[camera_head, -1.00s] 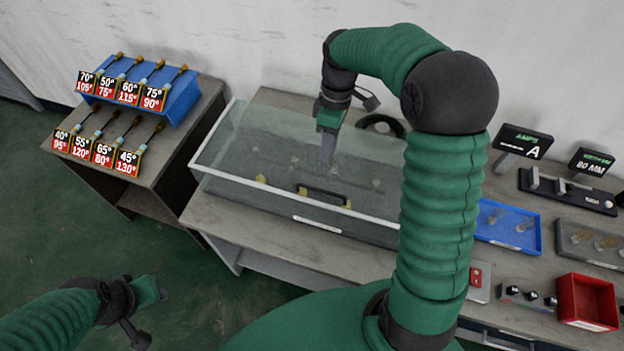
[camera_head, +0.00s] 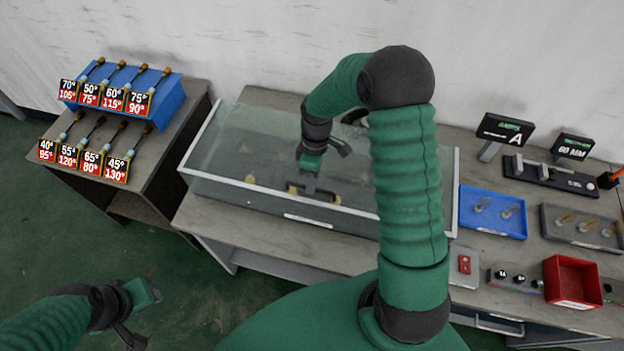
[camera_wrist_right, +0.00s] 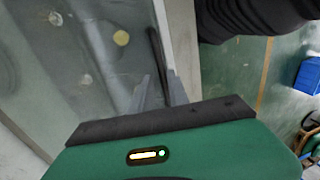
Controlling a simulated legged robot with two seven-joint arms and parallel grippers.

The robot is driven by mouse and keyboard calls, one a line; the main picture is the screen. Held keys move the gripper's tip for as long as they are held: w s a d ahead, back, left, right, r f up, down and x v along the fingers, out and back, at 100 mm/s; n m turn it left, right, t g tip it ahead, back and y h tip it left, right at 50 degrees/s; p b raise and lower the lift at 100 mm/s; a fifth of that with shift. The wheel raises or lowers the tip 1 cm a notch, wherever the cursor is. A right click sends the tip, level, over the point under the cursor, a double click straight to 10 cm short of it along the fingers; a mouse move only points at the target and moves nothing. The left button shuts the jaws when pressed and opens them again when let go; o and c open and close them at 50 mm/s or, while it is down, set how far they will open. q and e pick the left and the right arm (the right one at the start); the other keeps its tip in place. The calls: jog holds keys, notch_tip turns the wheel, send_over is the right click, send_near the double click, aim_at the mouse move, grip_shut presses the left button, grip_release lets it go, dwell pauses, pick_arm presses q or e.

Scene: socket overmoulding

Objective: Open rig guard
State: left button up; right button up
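The rig guard (camera_head: 250,140) is a clear box-like cover with a pale frame on the grey bench, and it looks closed. Its dark handle (camera_head: 326,196) is on the front part and is partly hidden by my right gripper (camera_head: 311,187). In the right wrist view the handle (camera_wrist_right: 154,45) runs as a dark bar between the two fingers of the right gripper (camera_wrist_right: 158,80), which look apart; contact is unclear. My left gripper (camera_head: 147,293) is low at the left, over the floor and away from the guard; its finger gap is not clear.
A blue rack (camera_head: 170,105) with labelled tools stands on a side table at left. A wall is close behind.

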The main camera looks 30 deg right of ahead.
jog(key=shift+a, duration=0.1)
jog(key=shift+c, duration=1.2)
jog(key=shift+a+r, duration=0.15)
jog(key=shift+a, duration=0.1)
grip_shut()
jog(key=shift+w+d, duration=0.1)
jog(key=shift+w, duration=0.05)
